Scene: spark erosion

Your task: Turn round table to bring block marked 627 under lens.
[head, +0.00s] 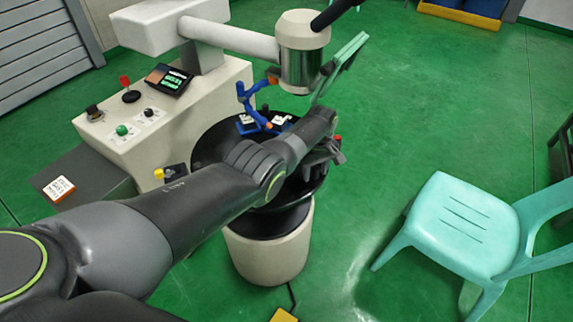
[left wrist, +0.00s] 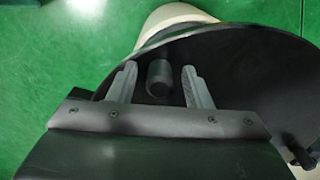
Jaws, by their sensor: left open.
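The black round table (head: 207,146) sits on a pale round pedestal, largely hidden by my left arm. Two blocks with white labels, the left one (head: 246,121) and the right one (head: 281,118), show at its far side; I cannot read their numbers. The lens housing (head: 302,62) is a metal cylinder with a pale top, hanging above the table's far side. My left gripper (head: 328,153) is over the table's right side. In the left wrist view, its open fingers (left wrist: 160,85) stand either side of a dark upright peg (left wrist: 158,76), with gaps on both sides. My right gripper is not in view.
A control cabinet (head: 200,112) stands at the left. A turquoise chair (head: 465,225) stands at the right. Another dark peg (left wrist: 301,156) sits near the table's rim.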

